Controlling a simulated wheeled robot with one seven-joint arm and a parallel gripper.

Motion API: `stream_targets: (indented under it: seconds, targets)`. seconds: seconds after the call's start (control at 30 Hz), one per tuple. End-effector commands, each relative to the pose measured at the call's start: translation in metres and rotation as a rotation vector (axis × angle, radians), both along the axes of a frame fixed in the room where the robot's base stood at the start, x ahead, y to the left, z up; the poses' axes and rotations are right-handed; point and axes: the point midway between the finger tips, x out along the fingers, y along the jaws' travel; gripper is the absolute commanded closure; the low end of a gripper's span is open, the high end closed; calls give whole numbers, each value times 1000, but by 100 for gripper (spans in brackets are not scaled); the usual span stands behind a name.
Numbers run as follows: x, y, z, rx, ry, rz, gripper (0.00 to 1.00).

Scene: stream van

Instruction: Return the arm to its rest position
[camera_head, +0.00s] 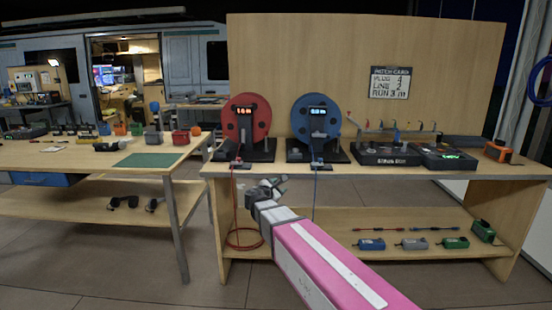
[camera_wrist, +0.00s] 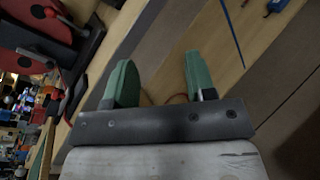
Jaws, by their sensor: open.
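My gripper (camera_head: 279,184) is at the end of my pink arm, in front of the bench with the reels. Its two green fingers are apart in the wrist view (camera_wrist: 157,82), with nothing between them. The arm reaches up from the lower right of the head view, and the gripper is near the bench's front edge (camera_head: 390,171). It looks apart from the bench, though the exact gap is hard to tell.
A red reel (camera_head: 242,122) and a blue reel (camera_head: 316,118) stand on the bench, their cables hanging at its front. Black boxes (camera_head: 388,155) sit to the right. A lower shelf (camera_head: 350,238) holds small boxes. Another table (camera_head: 60,156) stands left. The floor (camera_head: 110,285) in front is clear.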

Motion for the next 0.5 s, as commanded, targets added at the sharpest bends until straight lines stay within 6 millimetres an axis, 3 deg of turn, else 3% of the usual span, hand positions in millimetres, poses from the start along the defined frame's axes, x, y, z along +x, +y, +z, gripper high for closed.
stream_targets:
  seconds: [0.03, 0.2, 0.33, 0.5]
  targets:
    - [-10, -26, -17, 98, 16, -59, 49]
    - [-49, -99, -82, 499, 53, -322, 49]
    - [-87, -140, -128, 790, 64, -560, 49]
    - [-144, -174, -178, 1141, 59, -911, 49]
